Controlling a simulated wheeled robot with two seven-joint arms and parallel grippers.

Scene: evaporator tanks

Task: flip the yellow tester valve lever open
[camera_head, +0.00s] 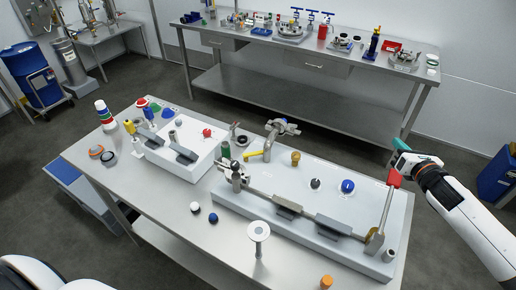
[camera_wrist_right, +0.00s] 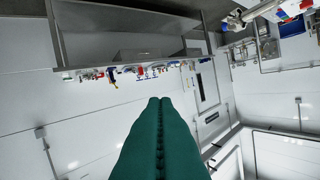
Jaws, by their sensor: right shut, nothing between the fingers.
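The yellow lever (camera_head: 254,155) sticks out to the left at the base of a grey metal valve (camera_head: 272,140), at the back of the long white fixture block (camera_head: 312,195) on the near table. My right gripper (camera_head: 398,145) is at the right, above and beyond the table's right end, well apart from the yellow lever. Its green fingers are shut and empty; they also show pressed together in the right wrist view (camera_wrist_right: 158,102). The valve and lever are not in the wrist view. My left gripper is not in view.
A tall lever with a red grip (camera_head: 394,178) stands at the block's right end, close below my right gripper. A smaller white block (camera_head: 178,145) stands left. A loose flanged post (camera_head: 259,235) stands in front. A back bench (camera_head: 310,52) holds several fittings.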

